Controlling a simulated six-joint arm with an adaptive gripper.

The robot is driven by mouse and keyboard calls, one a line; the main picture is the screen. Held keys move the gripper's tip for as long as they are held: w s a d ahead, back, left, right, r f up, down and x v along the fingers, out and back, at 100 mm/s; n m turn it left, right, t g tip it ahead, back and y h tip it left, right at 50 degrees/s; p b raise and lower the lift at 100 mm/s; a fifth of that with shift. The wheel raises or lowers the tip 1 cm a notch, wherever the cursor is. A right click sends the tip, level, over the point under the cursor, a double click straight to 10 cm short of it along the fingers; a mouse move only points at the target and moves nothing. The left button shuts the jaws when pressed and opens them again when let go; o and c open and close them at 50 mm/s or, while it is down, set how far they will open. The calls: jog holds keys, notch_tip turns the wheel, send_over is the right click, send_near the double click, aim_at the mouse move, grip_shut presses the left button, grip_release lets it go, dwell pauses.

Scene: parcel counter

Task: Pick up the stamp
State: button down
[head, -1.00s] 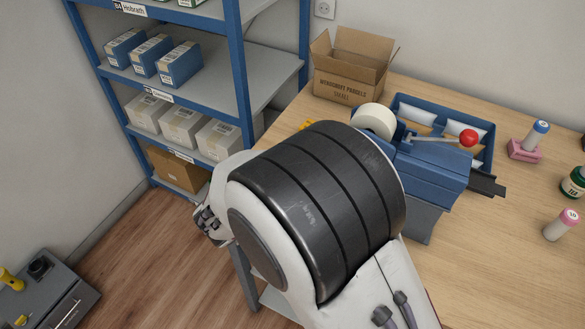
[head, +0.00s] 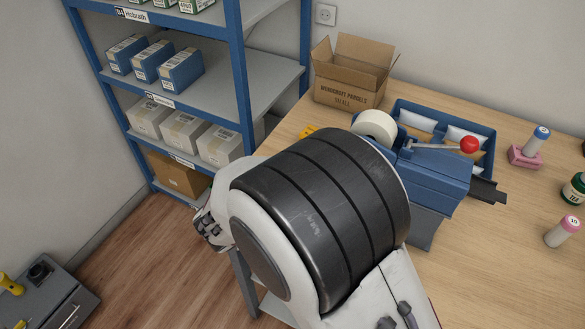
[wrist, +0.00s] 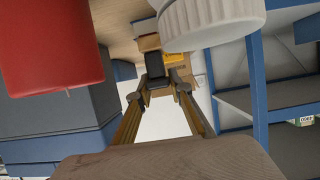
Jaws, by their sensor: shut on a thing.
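In the wrist view my gripper (wrist: 160,91) reaches away from the camera with its two long brownish fingers. It is shut on a small dark block with tan parts, which appears to be the stamp (wrist: 155,68). The stamp is small in this view and its details are hard to make out. In the head view my own arm hides the gripper and the stamp.
A blue press with a red knob (head: 469,145) stands beside a white roll (head: 376,124). Behind are a blue tray (head: 487,135) and an open carton (head: 345,92). A blue shelf (head: 243,90) is left. Bottles stand right; the counter's front right (head: 490,260) is clear.

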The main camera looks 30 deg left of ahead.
jog(key=shift+r, duration=4.85)
jog(key=shift+w+a, duration=0.1)
jog(key=shift+w+a+r, duration=0.15)
jog(key=shift+w+a, duration=1.25)
jog(key=shift+w, duration=0.05)
notch_tip(320, 180, down, 6)
jog(key=shift+f, duration=0.2)
jog(key=shift+f, duration=1.8)
jog(key=shift+f, duration=0.15)
